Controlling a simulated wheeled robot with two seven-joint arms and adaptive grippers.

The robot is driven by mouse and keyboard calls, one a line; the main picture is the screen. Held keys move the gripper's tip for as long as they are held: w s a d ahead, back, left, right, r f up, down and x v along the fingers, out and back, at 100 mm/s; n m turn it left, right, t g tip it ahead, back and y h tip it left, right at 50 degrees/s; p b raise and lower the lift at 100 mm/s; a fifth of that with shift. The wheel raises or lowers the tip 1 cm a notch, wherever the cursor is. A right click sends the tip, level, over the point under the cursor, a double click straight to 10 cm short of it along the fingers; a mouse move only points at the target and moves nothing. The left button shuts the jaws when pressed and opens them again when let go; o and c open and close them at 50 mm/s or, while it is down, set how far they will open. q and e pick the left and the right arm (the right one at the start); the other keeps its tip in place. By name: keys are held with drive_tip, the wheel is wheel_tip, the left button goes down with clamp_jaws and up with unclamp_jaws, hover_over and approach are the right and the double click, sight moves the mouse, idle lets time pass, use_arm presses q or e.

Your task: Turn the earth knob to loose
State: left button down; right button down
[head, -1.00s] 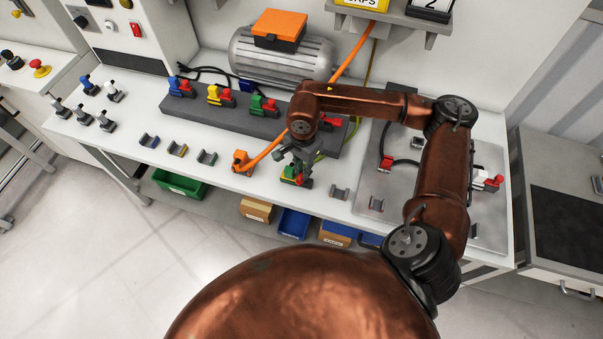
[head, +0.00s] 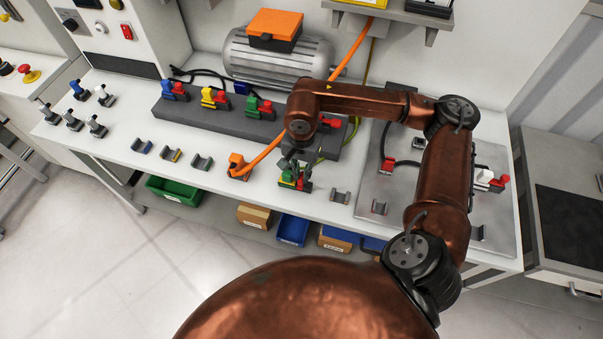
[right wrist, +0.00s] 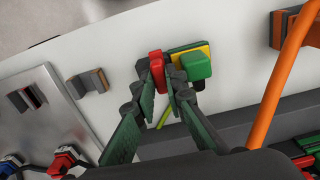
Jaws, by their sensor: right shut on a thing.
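The earth plug is green and yellow (head: 287,180) and sits in a holder near the front edge of the bench. Its red knob (head: 306,186) is on its right side in the head view. In the right wrist view the red knob (right wrist: 156,69) stands beside the green plug (right wrist: 197,66) and its yellow part (right wrist: 178,52). My right gripper (head: 298,168) is over the plug, its fingers partly hiding it. In the right wrist view my right gripper (right wrist: 161,88) has its two fingers on either side of the red knob, shut on it. My left gripper is not in view.
An orange plug (head: 238,168) with an orange cable stands to the left. Behind is a dark terminal block (head: 190,113) with blue, yellow and green plugs. An empty grey clip (head: 340,196) and a metal plate (head: 375,180) lie to the right.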

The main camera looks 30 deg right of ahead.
sight(302, 176)
drive_tip(key=c, duration=2)
unclamp_jaws()
drive_tip(key=shift+o, duration=0.2)
drive_tip(key=shift+r, duration=0.1)
drive_tip(key=shift+r, duration=3.95)
